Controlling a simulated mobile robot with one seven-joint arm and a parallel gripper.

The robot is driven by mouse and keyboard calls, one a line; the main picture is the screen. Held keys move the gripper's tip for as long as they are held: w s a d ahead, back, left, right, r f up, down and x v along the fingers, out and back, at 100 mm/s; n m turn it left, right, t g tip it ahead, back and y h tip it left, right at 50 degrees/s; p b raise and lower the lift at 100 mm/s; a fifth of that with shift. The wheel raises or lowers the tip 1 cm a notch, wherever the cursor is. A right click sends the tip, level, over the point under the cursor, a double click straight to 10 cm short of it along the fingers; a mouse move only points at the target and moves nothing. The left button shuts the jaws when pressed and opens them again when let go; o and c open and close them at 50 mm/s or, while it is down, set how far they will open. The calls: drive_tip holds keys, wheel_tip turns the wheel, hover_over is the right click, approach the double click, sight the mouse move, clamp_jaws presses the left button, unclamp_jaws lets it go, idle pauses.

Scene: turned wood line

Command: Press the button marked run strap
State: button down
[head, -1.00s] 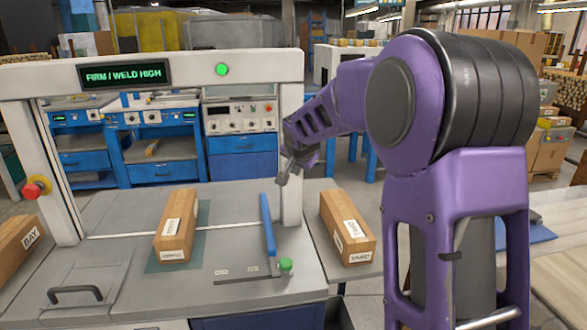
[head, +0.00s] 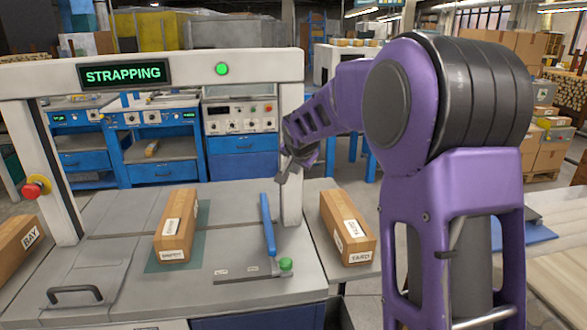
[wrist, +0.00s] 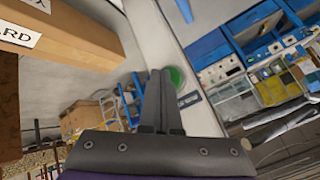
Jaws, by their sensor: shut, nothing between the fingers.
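The strapping machine's frame (head: 150,62) stands over a grey table. Its display (head: 125,74) reads "STRAPPING". A green round button (wrist: 177,76) shows on the white post in the wrist view, partly hidden behind my fingers. A small dark label (wrist: 190,99) sits beside it, too small to read surely. My gripper (wrist: 160,76) is shut and empty, its fingertips at the button; I cannot tell whether they touch it. In the head view my gripper (head: 282,178) is beside the right post (head: 291,140). A wooden pack (head: 176,226) lies on the table under the frame.
A pack marked YARD (head: 347,228) lies to the right, one marked BAY (head: 18,241) to the left. A red stop button (head: 34,188) is on the left post.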

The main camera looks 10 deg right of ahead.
drive_tip(key=shift+s+b, duration=0.35)
drive_tip(key=shift+s, duration=0.35)
drive_tip(key=shift+s, duration=2.5)
